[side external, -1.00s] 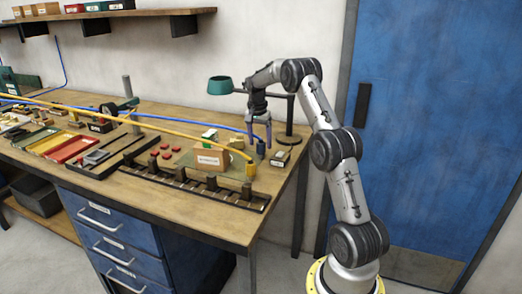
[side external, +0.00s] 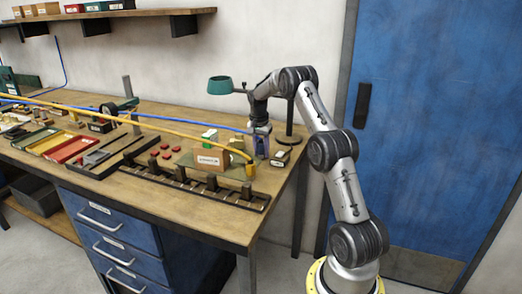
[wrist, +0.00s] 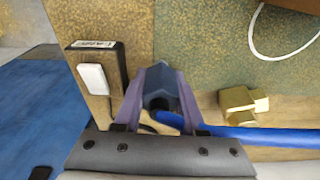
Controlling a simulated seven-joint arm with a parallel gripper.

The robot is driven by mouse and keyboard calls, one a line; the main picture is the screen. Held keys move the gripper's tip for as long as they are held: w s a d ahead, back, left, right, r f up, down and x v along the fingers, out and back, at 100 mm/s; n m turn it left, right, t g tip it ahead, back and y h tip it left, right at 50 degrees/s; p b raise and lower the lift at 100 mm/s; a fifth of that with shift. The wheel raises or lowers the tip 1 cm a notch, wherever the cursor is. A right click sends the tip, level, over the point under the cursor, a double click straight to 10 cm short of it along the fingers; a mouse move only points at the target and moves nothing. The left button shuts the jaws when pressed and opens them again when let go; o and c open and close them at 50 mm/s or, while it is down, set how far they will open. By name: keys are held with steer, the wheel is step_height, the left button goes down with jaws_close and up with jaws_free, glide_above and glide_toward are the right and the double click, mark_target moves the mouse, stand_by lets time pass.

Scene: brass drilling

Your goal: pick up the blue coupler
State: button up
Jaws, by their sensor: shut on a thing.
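The blue coupler (wrist: 159,86) shows in the wrist view as a dark blue faceted body with a dark opening, between the two purplish fingers of my gripper (wrist: 161,76). The fingers press on its left and right sides. A blue hose (wrist: 265,136) runs from near the coupler's lower end to the right. In the side view my gripper (side external: 261,147) points down at the bench's right end, and its fingers largely hide the coupler. Whether the coupler touches the bench is unclear.
A brass fitting (wrist: 241,104) lies to the right. In the side view, a yellow coupler (side external: 250,171), cardboard box (side external: 212,160) and lamp (side external: 220,85) are close by.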

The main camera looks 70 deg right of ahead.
jaws_close()
steer(key=shift+r, duration=0.1)
